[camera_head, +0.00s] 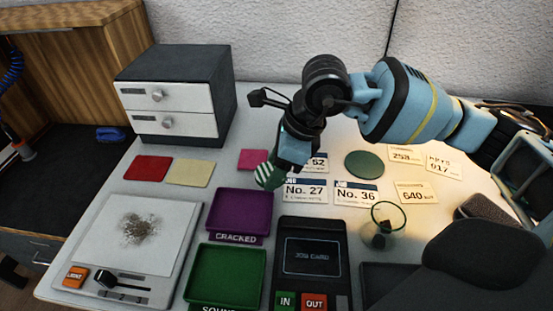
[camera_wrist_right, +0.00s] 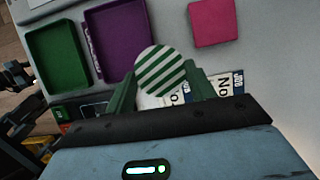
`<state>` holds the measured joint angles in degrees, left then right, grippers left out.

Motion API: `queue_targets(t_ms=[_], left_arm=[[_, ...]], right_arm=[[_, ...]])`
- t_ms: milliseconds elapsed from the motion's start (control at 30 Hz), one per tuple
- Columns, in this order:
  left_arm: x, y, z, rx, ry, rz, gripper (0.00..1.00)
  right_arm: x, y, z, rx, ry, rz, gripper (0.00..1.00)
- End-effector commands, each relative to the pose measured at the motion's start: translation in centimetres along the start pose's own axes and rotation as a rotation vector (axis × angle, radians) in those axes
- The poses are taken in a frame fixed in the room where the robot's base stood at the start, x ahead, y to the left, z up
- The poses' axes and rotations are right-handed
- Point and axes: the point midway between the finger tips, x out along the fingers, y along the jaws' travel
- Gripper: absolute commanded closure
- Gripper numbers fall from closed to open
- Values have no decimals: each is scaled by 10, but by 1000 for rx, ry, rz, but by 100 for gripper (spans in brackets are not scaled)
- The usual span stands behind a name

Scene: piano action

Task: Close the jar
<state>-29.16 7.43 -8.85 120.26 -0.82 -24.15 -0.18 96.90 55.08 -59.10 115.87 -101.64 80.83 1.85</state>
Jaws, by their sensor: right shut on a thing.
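My right gripper (camera_head: 275,165) is shut on a round lid with green and white stripes (camera_head: 265,177). It holds the lid on edge, tilted, above the table near the purple tray. In the right wrist view the striped lid (camera_wrist_right: 161,71) shows between the two green fingers (camera_wrist_right: 163,88). The clear glass jar (camera_head: 391,229) with a green rim stands open on the table, to the right of and nearer than the gripper. Something small and dark lies in it. The lid is well apart from the jar. My left gripper is not clearly in view.
A purple tray (camera_head: 216,220) and a green tray (camera_head: 196,276) lie left of a black card device (camera_head: 312,247). Number cards (camera_head: 356,192) and a flat green disc (camera_head: 363,165) lie behind the jar. A drawer box (camera_head: 158,97) stands at the back left.

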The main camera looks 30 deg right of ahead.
Motion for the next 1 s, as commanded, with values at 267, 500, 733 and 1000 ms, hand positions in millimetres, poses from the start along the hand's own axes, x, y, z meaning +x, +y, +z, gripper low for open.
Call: queue_targets(t_ms=[267,500,733,1000], left_arm=[[2,-1,-5,1,9,-1,56],[-10,-1,-21,4,30,-4,56],[-11,-1,-21,3,29,-4,56],[-14,0,-16,1,18,-3,56]], right_arm=[[0,0,0,-1,0,0,67],[-24,-1,10,-6,-11,-14,67],[-25,-1,10,-6,-11,-14,67],[-22,2,9,-79,-10,18,67]])
